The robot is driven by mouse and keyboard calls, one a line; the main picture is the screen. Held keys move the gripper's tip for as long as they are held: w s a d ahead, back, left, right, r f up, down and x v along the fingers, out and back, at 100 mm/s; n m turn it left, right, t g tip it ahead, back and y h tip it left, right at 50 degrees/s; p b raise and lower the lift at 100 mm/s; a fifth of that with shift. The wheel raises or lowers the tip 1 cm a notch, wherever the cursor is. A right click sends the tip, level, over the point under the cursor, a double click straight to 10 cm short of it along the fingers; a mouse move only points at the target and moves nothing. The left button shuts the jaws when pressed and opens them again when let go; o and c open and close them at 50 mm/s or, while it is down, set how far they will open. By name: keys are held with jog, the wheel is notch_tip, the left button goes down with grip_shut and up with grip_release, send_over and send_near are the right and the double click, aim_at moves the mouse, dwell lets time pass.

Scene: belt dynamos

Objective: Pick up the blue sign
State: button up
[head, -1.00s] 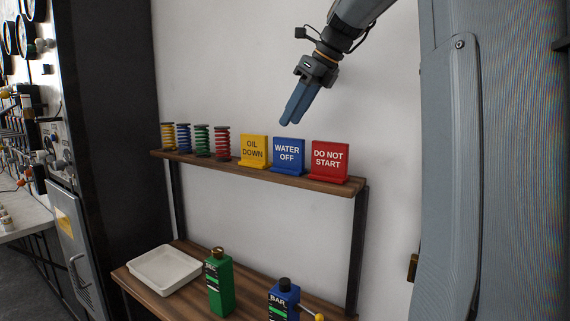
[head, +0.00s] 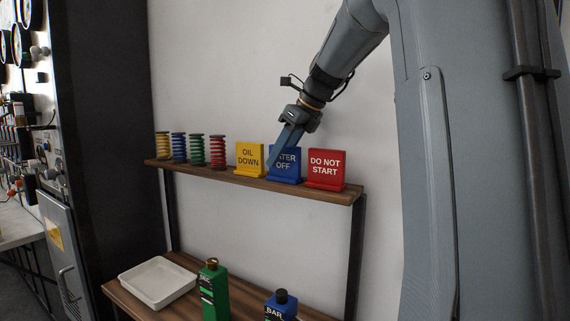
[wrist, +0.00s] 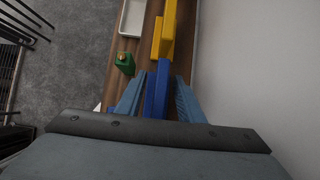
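The blue WATER OFF sign (head: 288,168) stands upright on the upper wooden shelf, between the yellow and red signs. My gripper (head: 275,155) reaches down to it from above, and a finger covers the left part of its face in the head view. In the wrist view the blue sign (wrist: 156,92) lies between the two spread fingers of my gripper (wrist: 158,85), with a gap showing on each side. The gripper is open. The far finger is hidden in the head view.
The yellow OIL DOWN sign (head: 249,157) and red DO NOT START sign (head: 326,166) stand close on either side. Several coloured springs (head: 197,150) fill the shelf's left end. Below are a white tray (head: 157,282), green bottle (head: 214,295) and blue bottle (head: 281,306). A wall is behind.

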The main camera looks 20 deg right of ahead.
jog(key=shift+x, duration=0.8)
jog(key=shift+r, duration=0.1)
grip_shut()
